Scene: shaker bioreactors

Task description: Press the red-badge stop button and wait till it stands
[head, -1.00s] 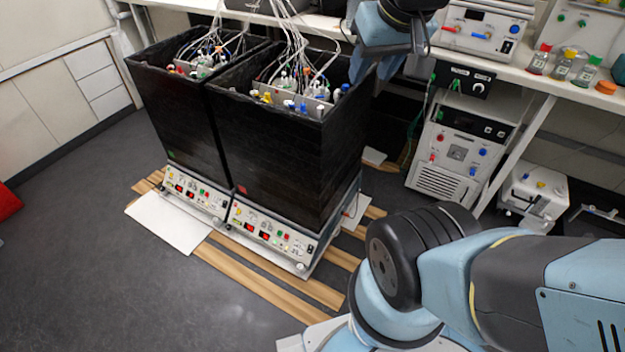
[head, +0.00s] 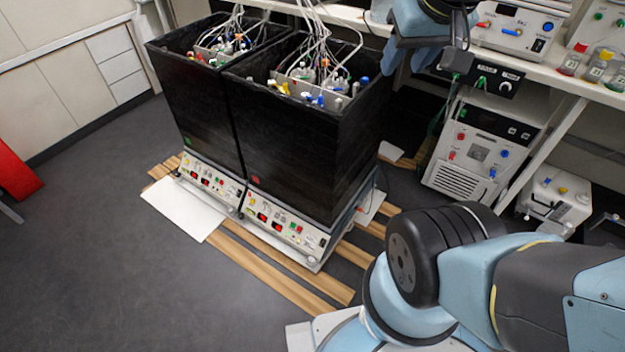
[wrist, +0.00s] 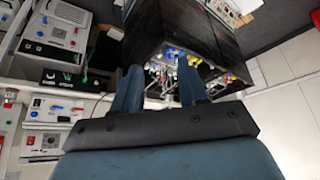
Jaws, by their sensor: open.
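The right black shaker box (head: 300,150) carries a small red badge (head: 254,180) low on its front. Below it is a control panel (head: 285,225) with red displays and several small coloured buttons. Which one is the stop button is too small to tell. The left box (head: 200,110) carries a green badge (head: 188,141) above a similar panel. My gripper (wrist: 158,88) is open and empty in the wrist view, its two blue fingers pointing toward the box tops. In the head view it is at the top, partly cut off, above and right of the right box, well apart from the panel.
White tubes run into the box tops. A bench (head: 545,72) with instruments and small bottles stands along the back right. A white unit (head: 475,150) sits beneath it. A red object (head: 15,175) is at the far left.

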